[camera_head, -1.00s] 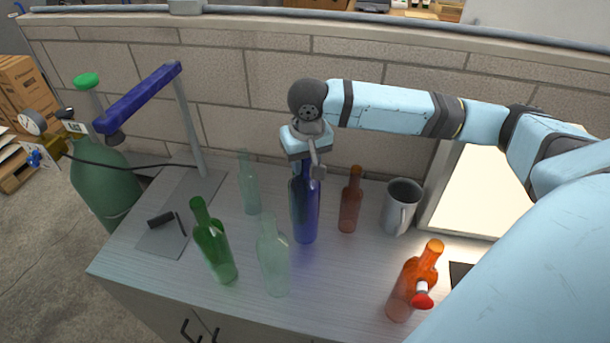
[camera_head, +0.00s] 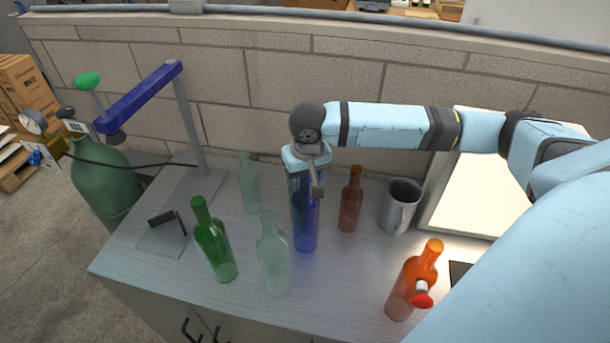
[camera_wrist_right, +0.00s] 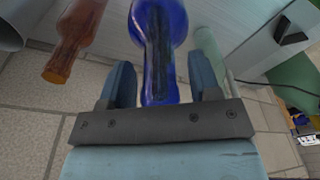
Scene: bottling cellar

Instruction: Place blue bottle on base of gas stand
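The blue bottle (camera_head: 306,236) stands upright on the counter, right of the clear bottles. My right gripper (camera_head: 304,185) is over its upper part from above. In the right wrist view, the gripper's two fingers (camera_wrist_right: 161,84) are on either side of the blue bottle's neck (camera_wrist_right: 160,62), with a visible gap on each side, so it is open around the neck. The gas stand (camera_head: 187,120) has a grey upright and a blue arm. Its flat grey base (camera_head: 202,187) lies on the counter's left part. My left gripper is not in view.
A green bottle (camera_head: 213,245) and two clear bottles (camera_head: 273,262) (camera_head: 249,188) stand between the blue bottle and the base. A brown bottle (camera_head: 350,205), grey mug (camera_head: 400,207) and orange bottle (camera_head: 408,288) are to the right. A green gas cylinder (camera_head: 100,180) stands beyond the counter's left edge.

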